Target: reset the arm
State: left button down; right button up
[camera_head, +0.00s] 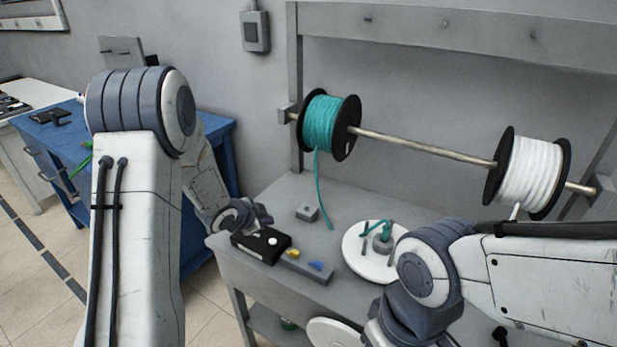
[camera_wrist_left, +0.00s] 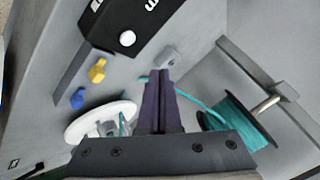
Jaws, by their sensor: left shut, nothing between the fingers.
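My left arm rises in the head view, and its gripper (camera_head: 262,217) is above the left part of the grey workbench (camera_head: 232,262), just over a black box (camera_head: 258,246) with a white button. In the left wrist view its two dark fingers (camera_wrist_left: 160,92) are pressed together with nothing between them. My right arm comes in from the right, in front of the bench. Its gripper cannot be seen.
A teal spool (camera_head: 322,124) and a white spool (camera_head: 529,172) hang on a metal rod (camera_head: 425,146). Teal cable hangs to the bench. A white disc (camera_head: 355,250) holds pegs and teal cable. Yellow (camera_wrist_left: 97,70) and blue (camera_wrist_left: 77,98) pieces lie near the black box.

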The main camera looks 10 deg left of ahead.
pick_arm(q)
jog(key=s+d+r+n+g+y, duration=0.1)
jog(key=s+d+r+g, duration=0.1)
jog(key=s+d+r, duration=0.3)
jog(key=s+d+r+n+g, duration=0.1)
jog(key=s+d+r+n, duration=0.1)
jog(key=s+d, duration=0.55)
jog(key=s+d+r+g, duration=0.1)
jog(key=s+d+g, duration=0.2)
jog(key=s, duration=0.8)
jog(key=s+d+r+n+g, duration=0.1)
jog(key=s+d+r+g, duration=0.1)
jog(key=s, duration=1)
jog(key=shift+d+r+n+g, duration=0.2)
jog(key=shift+d+n+g, duration=0.1)
jog(key=shift+d+g, duration=0.2)
